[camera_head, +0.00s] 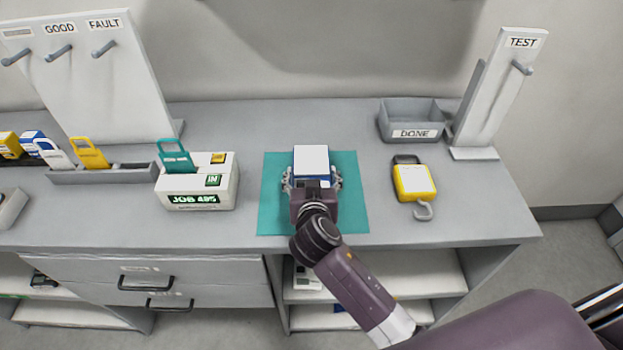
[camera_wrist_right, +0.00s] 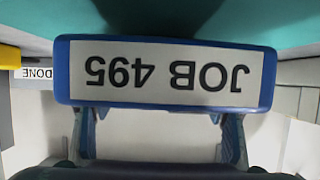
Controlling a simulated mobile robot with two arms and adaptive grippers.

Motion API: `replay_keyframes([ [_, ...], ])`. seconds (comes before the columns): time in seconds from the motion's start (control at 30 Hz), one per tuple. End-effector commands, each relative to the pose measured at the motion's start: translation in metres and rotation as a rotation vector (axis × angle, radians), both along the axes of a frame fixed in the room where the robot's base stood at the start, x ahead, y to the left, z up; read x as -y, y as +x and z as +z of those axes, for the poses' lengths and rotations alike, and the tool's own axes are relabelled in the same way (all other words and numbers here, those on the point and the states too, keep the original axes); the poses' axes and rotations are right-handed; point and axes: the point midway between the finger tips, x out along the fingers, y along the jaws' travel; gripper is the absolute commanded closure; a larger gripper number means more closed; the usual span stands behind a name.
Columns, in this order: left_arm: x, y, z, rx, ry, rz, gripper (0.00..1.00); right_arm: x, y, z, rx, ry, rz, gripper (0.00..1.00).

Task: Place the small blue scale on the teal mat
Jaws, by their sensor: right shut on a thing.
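The small blue scale (camera_head: 311,160) has a white top and blue sides, and it is over the middle of the teal mat (camera_head: 348,210). My right gripper (camera_head: 312,181) is shut on it, with fingers at its left and right sides. In the right wrist view the scale (camera_wrist_right: 60,75) shows a blue frame around a white label reading JOB 495 upside down, with the mat (camera_wrist_right: 200,15) beyond it. I cannot tell whether its underside touches the mat. My left gripper is out of view.
A white job box (camera_head: 205,185) with a teal tag stands left of the mat. A yellow hook scale (camera_head: 412,183) lies to the right. A grey DONE bin (camera_head: 410,120) and a TEST board (camera_head: 497,95) are at the back right. A tag rack (camera_head: 110,175) is at left.

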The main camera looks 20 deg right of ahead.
Motion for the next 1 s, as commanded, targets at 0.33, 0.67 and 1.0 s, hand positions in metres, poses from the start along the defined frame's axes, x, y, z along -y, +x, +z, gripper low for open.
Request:
replay_keyframes([
  [0.33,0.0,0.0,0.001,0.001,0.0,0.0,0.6,0.0,0.001,-0.02,0.004,0.0,0.001,0.68],
  [0.67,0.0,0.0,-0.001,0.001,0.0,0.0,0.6,0.0,0.0,-0.023,0.0,0.0,0.0,0.17],
  [1.0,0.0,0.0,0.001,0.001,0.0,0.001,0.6,0.0,0.0,-0.021,0.001,0.0,0.0,0.15],
])
